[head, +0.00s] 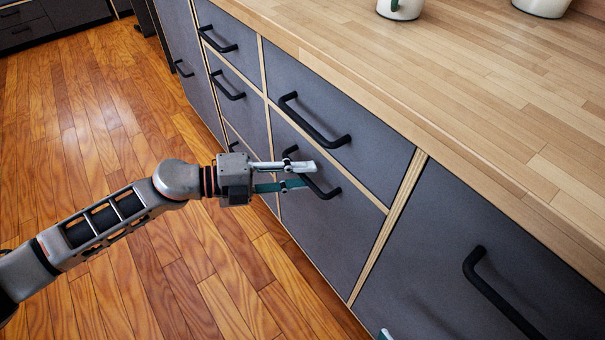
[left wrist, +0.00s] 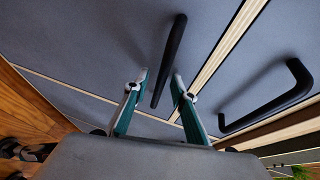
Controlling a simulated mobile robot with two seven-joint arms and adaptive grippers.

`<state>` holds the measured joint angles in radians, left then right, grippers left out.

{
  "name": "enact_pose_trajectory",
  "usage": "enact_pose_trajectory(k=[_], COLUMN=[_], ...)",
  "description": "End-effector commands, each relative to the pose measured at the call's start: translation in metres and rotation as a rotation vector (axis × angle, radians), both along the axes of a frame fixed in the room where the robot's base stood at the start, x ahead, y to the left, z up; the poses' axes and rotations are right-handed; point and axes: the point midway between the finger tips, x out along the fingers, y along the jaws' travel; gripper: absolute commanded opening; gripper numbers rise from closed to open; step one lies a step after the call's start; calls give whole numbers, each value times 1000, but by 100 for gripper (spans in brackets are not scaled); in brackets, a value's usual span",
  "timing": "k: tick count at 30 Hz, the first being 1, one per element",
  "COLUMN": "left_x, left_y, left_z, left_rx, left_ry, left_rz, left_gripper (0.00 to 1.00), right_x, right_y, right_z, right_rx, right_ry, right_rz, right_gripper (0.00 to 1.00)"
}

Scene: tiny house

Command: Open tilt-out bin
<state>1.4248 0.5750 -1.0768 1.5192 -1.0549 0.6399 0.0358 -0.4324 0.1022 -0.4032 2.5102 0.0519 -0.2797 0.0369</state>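A dark grey cabinet front (head: 322,235) with a black bar handle (head: 323,189) is below a narrower drawer; I cannot tell for sure that it is the tilt-out bin. It is flush with its neighbours. My left gripper (head: 300,175) is at this handle, with one finger above and one below its upper left part. In the left wrist view the open fingers (left wrist: 161,84) stand either side of a black handle (left wrist: 170,60), with gaps visible. Only a small tip, probably of my right gripper (head: 385,335), shows at the bottom edge of the head view.
Other closed grey fronts with black handles line the cabinet, including a drawer above (head: 325,130) and a large front at right (head: 450,270). A wooden countertop (head: 450,90) overhangs them and holds white mugs (head: 400,9). The wood floor (head: 130,130) at left is clear.

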Motion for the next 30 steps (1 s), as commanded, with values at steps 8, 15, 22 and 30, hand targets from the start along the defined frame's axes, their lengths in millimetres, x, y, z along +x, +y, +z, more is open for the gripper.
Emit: enact_pose_trajectory(k=[8,15,22,30], left_x=[2,1,0,-23], left_y=[-5,-5,-2,30], left_z=[-1,-1,-1,-5], left_rx=[1,0,0,3], left_ry=[-1,-1,-1,0], left_rz=[1,1,1,2], left_gripper=[26,0,0,0], right_x=[0,0,0,3], right_y=[1,1,1,-2], right_z=[0,0,1,5], right_rx=[12,12,10,-26], right_ry=[0,0,-1,-14], right_rz=[-4,-4,-3,6], right_gripper=[40,40,40,40])
